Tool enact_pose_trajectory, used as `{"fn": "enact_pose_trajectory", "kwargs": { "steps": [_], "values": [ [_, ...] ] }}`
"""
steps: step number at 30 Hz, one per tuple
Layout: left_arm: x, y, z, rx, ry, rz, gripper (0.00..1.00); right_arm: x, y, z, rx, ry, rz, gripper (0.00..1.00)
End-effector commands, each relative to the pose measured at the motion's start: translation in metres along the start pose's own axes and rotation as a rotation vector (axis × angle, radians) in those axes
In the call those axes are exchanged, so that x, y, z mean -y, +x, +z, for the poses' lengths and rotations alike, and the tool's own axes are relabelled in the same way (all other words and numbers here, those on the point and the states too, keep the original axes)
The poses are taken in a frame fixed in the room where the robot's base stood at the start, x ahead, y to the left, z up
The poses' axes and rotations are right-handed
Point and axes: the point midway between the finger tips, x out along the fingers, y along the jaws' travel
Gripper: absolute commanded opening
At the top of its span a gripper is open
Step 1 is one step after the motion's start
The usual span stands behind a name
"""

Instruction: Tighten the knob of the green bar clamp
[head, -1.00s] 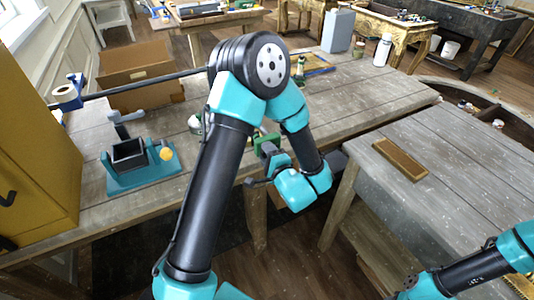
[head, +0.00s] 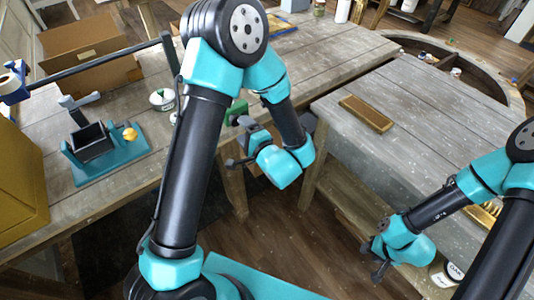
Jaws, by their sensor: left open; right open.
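The green bar clamp (head: 236,111) shows only in part at the front edge of the wooden bench, in the middle of the head view. My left arm covers much of it, and I cannot make out its knob. My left gripper (head: 237,143) is open just below and in front of the green part; whether it touches the clamp is unclear. My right gripper (head: 371,262) is open and empty, low at the right, beside the second table and well apart from the clamp.
A teal vise (head: 108,172) with a yellow ball stands on the bench (head: 330,50) at left. A small white pot (head: 162,99) sits behind my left arm. A cardboard box (head: 90,60) and a long dark bar (head: 100,61) are further left. A brass plate (head: 366,113) lies on the right table.

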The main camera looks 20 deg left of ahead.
Motion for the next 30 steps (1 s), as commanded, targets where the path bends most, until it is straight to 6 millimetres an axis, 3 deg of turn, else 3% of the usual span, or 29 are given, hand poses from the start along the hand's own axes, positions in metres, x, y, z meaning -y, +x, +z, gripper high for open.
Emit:
{"fn": "enact_pose_trajectory", "kwargs": {
  "steps": [6, 18, 24, 30],
  "values": [
    [0.0, -0.043, -0.001, -0.005, 0.003, -0.002, 0.69, 0.0, 0.0, 0.0, 0.0, 0.0, 0.0, 0.43],
    [0.0, -0.109, -0.001, -0.004, 0.001, -0.001, 0.69, 0.0, 0.0, 0.0, 0.0, 0.0, 0.0, 0.43],
    [0.0, -0.123, 0.0, -0.002, 0.002, -0.001, 0.69, 0.0, 0.0, 0.0, 0.0, 0.0, 0.0, 0.43],
    [0.0, -0.125, 0.0, -0.001, 0.001, 0.0, 0.69, 0.0, 0.0, 0.0, 0.0, 0.0, 0.0, 0.43]
  ]
}}
